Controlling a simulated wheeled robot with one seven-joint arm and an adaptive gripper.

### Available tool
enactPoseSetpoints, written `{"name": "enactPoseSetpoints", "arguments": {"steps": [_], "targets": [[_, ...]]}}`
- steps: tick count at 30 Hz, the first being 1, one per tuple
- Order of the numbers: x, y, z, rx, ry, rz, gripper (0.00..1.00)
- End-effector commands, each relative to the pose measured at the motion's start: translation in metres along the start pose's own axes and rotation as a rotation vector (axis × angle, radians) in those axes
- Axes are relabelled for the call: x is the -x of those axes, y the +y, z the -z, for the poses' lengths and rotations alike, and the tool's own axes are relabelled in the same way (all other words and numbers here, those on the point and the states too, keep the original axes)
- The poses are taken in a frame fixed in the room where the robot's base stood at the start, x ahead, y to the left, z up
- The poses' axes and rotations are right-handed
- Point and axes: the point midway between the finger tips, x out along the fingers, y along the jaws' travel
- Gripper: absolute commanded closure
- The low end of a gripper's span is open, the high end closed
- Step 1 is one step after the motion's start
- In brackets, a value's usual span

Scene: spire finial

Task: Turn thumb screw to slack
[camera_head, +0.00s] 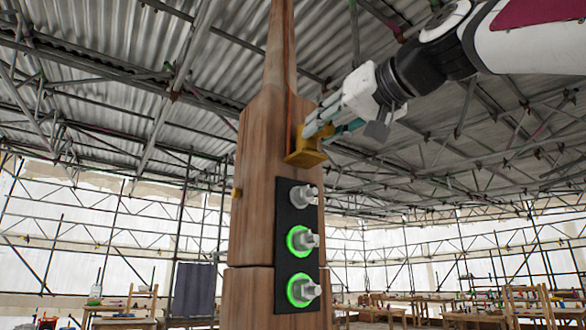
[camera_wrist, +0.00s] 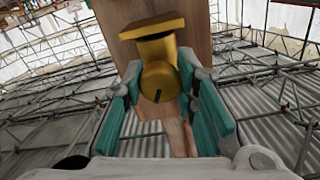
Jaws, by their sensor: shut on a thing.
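The yellow thumb screw (camera_head: 304,157) is on the upper part of the wooden spire (camera_head: 262,190). In the wrist view, the thumb screw (camera_wrist: 160,80) shows a round yellow head with a short dark mark, below a flat yellow plate (camera_wrist: 152,25). My gripper (camera_head: 318,134) reaches in from the upper right. In the wrist view, my gripper (camera_wrist: 160,92) has its teal-padded fingers on either side of the round head and is shut on it. The exact contact at the fingertips is partly hidden.
A black panel (camera_head: 284,222) on the spire below the thumb screw carries three metal bolts. The lower two have lit green rings (camera_head: 300,290); the top one (camera_head: 303,195) has none. Scaffolding surrounds the spire. Work tables (camera_head: 518,305) stand far behind.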

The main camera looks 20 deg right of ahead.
Motion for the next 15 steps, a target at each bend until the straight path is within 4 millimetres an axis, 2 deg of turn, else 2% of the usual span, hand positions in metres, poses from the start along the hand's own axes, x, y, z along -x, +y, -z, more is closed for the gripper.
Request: {"name": "enactPoseSetpoints", "arguments": {"steps": [6,15], "targets": [[-0.0017,0.0,-0.0037,0.195,-0.009,0.002,1.0],[-0.0016,0.0004,-0.0034,0.397,-0.009,0.002,1.0]]}}
